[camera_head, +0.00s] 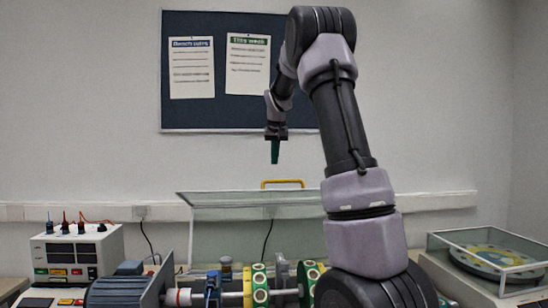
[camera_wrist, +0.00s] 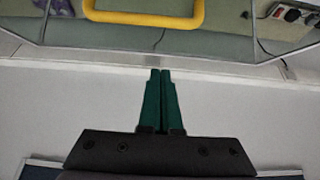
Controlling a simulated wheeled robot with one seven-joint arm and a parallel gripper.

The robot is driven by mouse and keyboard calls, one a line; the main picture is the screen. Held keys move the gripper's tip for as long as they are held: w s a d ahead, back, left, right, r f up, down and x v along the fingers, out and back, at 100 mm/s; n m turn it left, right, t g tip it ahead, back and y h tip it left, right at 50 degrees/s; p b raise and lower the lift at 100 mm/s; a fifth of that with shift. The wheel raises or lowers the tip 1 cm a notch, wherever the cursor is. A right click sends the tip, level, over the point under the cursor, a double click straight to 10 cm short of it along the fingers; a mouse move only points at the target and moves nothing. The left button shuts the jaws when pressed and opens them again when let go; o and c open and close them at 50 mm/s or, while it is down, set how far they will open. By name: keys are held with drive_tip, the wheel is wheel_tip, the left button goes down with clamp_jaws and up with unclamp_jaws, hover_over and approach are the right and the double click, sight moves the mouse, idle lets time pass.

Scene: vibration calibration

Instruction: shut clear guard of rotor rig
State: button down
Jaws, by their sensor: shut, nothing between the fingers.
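The clear guard (camera_head: 230,205) of the rotor rig stands raised behind the shaft, with a yellow handle (camera_head: 283,183) on its upper edge. The rig shows a finned blue-grey motor (camera_head: 122,291) and green discs (camera_head: 260,286) on a shaft; my arm hides its right part. My gripper (camera_head: 275,152) is above the handle, apart from it, pointing down. In the wrist view the green fingers (camera_wrist: 160,75) are together and empty. The yellow handle (camera_wrist: 143,18) also shows there, just beyond the fingertips, with the guard's edge (camera_wrist: 65,50) around it.
A control box (camera_head: 75,252) with leads stands at the left. A clear case (camera_head: 490,258) with a round disc inside stands at the right. A notice board (camera_head: 220,105) hangs on the wall behind my gripper. The air around the gripper looks free.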

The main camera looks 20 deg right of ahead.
sight(275, 194)
drive_tip(key=x, duration=0.6)
drive_tip(key=shift+s+a+f, duration=0.1)
drive_tip(key=shift+s+f, duration=0.2)
drive_tip(key=shift+s+a+f, duration=0.1)
drive_tip(key=shift+s+a, duration=0.1)
drive_tip(key=shift+s, duration=0.6)
drive_tip(key=shift+s+a+f, duration=0.1)
drive_tip(key=shift+s+a, duration=0.1)
drive_tip(key=shift+s, duration=0.55)
drive_tip(key=shift+s+r, duration=0.1)
